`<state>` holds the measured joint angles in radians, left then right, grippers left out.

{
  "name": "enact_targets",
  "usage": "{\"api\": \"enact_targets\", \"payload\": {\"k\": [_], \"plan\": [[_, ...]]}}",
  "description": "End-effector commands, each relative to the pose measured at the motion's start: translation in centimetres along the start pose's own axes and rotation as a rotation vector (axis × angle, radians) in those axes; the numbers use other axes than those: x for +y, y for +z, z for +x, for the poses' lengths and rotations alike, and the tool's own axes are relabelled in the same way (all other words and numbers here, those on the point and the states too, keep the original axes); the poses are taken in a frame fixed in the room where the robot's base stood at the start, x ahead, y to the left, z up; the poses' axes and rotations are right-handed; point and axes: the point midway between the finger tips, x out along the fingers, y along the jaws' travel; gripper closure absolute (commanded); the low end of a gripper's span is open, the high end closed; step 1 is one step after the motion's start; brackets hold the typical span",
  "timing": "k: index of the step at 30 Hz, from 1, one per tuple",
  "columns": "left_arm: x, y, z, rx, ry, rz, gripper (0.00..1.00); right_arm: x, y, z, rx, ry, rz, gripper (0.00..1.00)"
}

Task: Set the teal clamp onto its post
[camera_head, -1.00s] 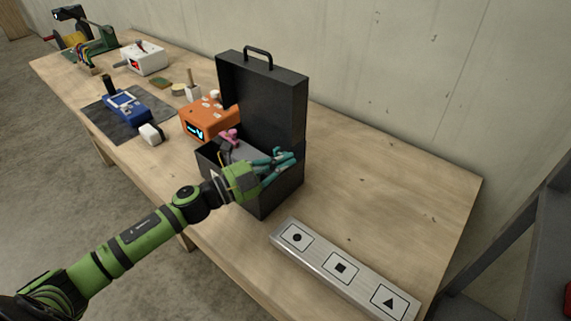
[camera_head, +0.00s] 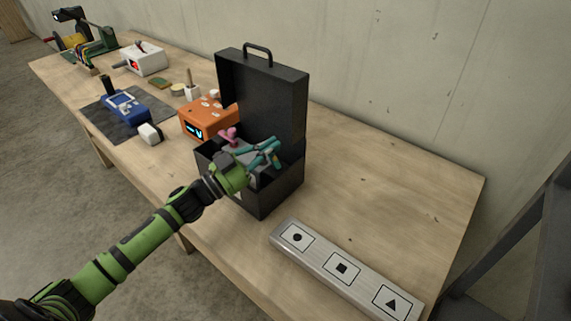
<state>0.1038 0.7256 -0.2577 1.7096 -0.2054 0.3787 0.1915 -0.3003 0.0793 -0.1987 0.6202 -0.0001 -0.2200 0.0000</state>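The teal clamp (camera_head: 265,148) is at the mouth of the open black toolbox (camera_head: 262,204), tilted and raised above the front rim. My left gripper (camera_head: 247,162) reaches in from the front left. It appears shut on the clamp, though its green body hides most of the fingers and the grip itself. No upright post can be made out. A silver bar (camera_head: 318,273) with circle, square and triangle plates lies in front and to the right of the toolbox. My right gripper is not in view.
A pink object (camera_head: 229,136) is in the toolbox, whose lid (camera_head: 268,103) stands up behind. An orange device (camera_head: 207,119) is close on the left, with a blue meter (camera_head: 124,108) farther left. The wooden table right of the toolbox is clear.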

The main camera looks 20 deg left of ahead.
Motion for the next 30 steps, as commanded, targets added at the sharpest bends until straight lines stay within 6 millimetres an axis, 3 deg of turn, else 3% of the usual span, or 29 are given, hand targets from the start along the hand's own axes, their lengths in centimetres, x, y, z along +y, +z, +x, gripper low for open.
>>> {"api": "enact_targets", "payload": {"k": [15, 30], "plan": [[-1.7, 2.8, -1.0, -0.003, 0.004, 0.009, 1.0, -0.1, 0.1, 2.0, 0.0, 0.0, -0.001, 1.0], [-2.1, 3.8, -1.4, -0.001, 0.003, 0.008, 1.0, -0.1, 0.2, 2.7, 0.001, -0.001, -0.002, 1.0]]}}
